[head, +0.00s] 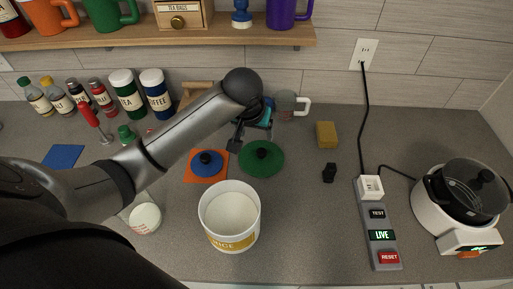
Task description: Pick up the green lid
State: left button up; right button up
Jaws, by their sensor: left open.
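The green lid (270,165) lies flat on the grey counter (310,210), with a dark knob at its centre. My left arm comes in from the left, and its gripper (238,142) hangs over the counter just behind and to the left of the green lid. This gripper is open, with nothing seen between its fingers. A blue lid (207,170) with a dark knob sits on an orange square (192,175) to the left of the green lid. My right gripper is not in view.
A white tub (229,232) stands in front of the green lid. A grey mug (285,106), a yellow sponge (326,134) and a small black object (329,172) are behind and right. A power strip (380,250) and a cooker (455,205) stand farther right. A shelf (230,44) hangs above.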

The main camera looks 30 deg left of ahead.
pick_arm(q)
send_near(262, 151)
jog(key=b+x, duration=0.1)
jog(key=x, duration=0.2)
jog(key=shift+s+a, duration=0.15)
jog(key=shift+f, duration=0.3)
jog(key=shift+w+f, duration=0.25)
jog(key=shift+w, duration=0.05)
jog(key=shift+w+f, duration=0.1)
jog(key=shift+f, duration=0.15)
jog(key=b+x, duration=0.1)
jog(key=x, duration=0.2)
jog(key=shift+x, duration=0.75)
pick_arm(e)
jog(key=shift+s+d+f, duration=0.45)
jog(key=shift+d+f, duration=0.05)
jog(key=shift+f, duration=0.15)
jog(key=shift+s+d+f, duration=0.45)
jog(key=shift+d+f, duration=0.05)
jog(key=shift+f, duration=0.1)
pick_arm(q)
jog(key=shift+c, duration=0.3)
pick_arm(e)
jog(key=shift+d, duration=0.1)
